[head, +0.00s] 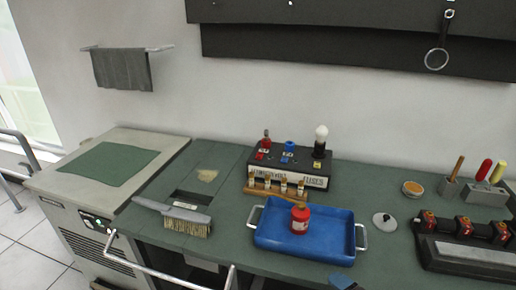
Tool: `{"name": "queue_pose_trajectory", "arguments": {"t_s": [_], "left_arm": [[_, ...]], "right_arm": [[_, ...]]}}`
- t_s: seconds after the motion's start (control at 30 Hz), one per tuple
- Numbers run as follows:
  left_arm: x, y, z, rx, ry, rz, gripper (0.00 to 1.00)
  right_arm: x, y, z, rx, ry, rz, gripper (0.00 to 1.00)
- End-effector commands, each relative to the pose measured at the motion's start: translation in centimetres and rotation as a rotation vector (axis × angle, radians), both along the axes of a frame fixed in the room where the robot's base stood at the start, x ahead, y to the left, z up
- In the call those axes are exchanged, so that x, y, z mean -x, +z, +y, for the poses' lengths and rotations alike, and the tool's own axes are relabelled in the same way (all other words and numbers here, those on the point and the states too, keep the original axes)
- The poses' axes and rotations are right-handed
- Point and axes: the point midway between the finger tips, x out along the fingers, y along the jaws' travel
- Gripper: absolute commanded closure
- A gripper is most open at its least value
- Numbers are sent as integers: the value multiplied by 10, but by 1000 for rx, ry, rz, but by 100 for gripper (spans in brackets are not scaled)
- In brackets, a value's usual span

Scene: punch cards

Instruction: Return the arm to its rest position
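Neither of my grippers can be made out in the head view. A small dark blue shape (342,281) pokes in at the bottom edge, right of the middle. I cannot tell what it is. The green workbench (225,222) carries a blue tray (275,239) with a handle at each end. A red can-like container (300,219) stands upright in the tray. No gripper is seen touching anything.
A fuse box (290,166) stands behind the tray. A brush (185,219) lies to its left. A lid (384,221), an orange-topped dish (413,188), a tool holder (484,193) and a black rack (470,250) are at right. A pale rail (165,273) runs in front.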

Motion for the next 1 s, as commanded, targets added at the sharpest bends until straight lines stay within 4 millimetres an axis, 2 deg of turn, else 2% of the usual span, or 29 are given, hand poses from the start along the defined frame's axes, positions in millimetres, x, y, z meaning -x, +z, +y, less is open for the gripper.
{"name": "queue_pose_trajectory", "arguments": {"t_s": [0.17,0.3,0.5,0.7,1.0], "left_arm": [[7,-4,1,0,4,14,57],[9,-6,1,-1,5,20,57],[7,-5,1,0,4,16,57],[4,-4,1,0,2,10,57],[1,-1,0,0,0,3,57]], "right_arm": [[18,-25,-21,-400,-303,251,14],[40,-49,-46,-713,-556,413,14],[79,-80,-80,-1080,-871,551,14],[100,-93,-95,-1248,-1016,590,14],[101,-95,-96,-1264,-1027,594,14]]}}
